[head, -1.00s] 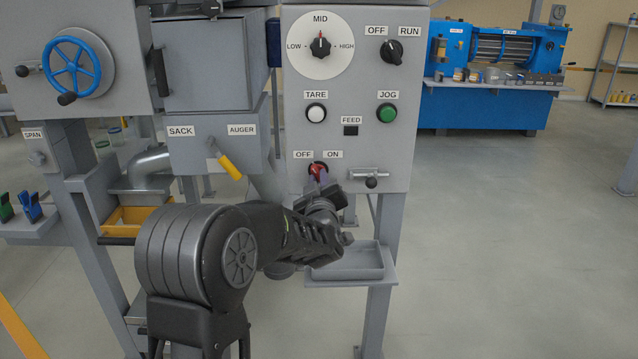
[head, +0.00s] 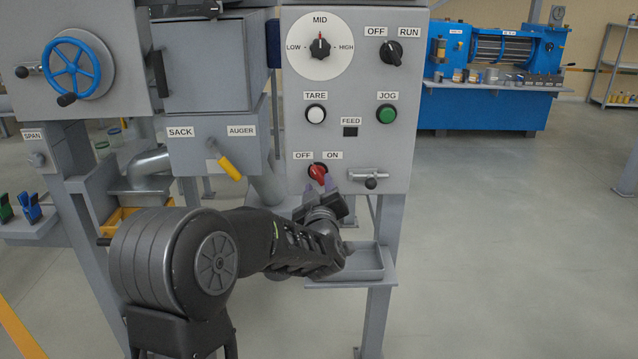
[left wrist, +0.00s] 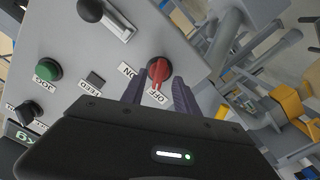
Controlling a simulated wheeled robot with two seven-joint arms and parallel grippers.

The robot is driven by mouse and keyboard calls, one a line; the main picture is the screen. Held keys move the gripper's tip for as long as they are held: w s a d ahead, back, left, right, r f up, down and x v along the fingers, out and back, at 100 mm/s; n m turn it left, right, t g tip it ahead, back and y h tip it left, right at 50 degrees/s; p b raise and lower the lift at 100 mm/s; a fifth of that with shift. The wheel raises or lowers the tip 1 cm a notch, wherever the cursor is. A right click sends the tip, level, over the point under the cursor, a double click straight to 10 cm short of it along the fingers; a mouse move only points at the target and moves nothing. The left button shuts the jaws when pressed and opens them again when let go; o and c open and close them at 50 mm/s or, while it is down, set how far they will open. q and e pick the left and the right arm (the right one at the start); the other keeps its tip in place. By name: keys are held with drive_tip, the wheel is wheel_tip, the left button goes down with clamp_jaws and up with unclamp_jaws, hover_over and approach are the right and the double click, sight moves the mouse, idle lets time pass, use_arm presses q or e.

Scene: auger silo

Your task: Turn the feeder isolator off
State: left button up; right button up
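The feeder isolator is a red knob (head: 317,172) low on the grey control panel, under the OFF and ON labels. My left gripper (head: 321,186) is just below and in front of the knob in the head view. My right gripper is not in view.
A grey tray (head: 347,276) sits below the panel. The green JOG button (head: 387,114), white TARE button (head: 316,114) and yellow-handled lever (head: 229,167) are nearby. Floor to the right is clear.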

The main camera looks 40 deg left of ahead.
use_arm(q)
drive_tip(key=v, duration=0.5)
drive_tip(key=shift+d, duration=0.1)
idle(0.3)
drive_tip(key=w+d+f+m+h, duration=0.3)
drive_tip(key=d+f+m+h, duration=0.25)
drive_tip(key=d+f, duration=0.45)
drive_tip(key=s+d+f+m+g+h+p, duration=0.2)
drive_tip(key=s+d+f+h, duration=0.1)
drive_tip(key=d+f, duration=0.4)
drive_tip(key=s+d+f+m+g+h+p, duration=0.2)
drive_tip(key=s+d+f+g+h, duration=0.1)
drive_tip(key=d+f, duration=0.35)
drive_tip(key=s+d+f+g+h+p, duration=0.1)
drive_tip(key=s+d+f+g+p, duration=0.1)
drive_tip(key=s, duration=0.7)
drive_tip(key=s+d+f+m+g+h+p, duration=0.1)
drive_tip(key=s+d+f+g, duration=0.3)
drive_tip(key=s, duration=0.5)
drive_tip(key=s+d+f+m+g+h+p, duration=0.1)
drive_tip(key=s+d+f+g+p, duration=0.1)
drive_tip(key=s+d+f, duration=0.5)
drive_tip(key=shift+s+f+g+p, duration=0.45)
drive_tip(key=shift+s+f, duration=0.25)
drive_tip(key=shift+s, duration=0.3)
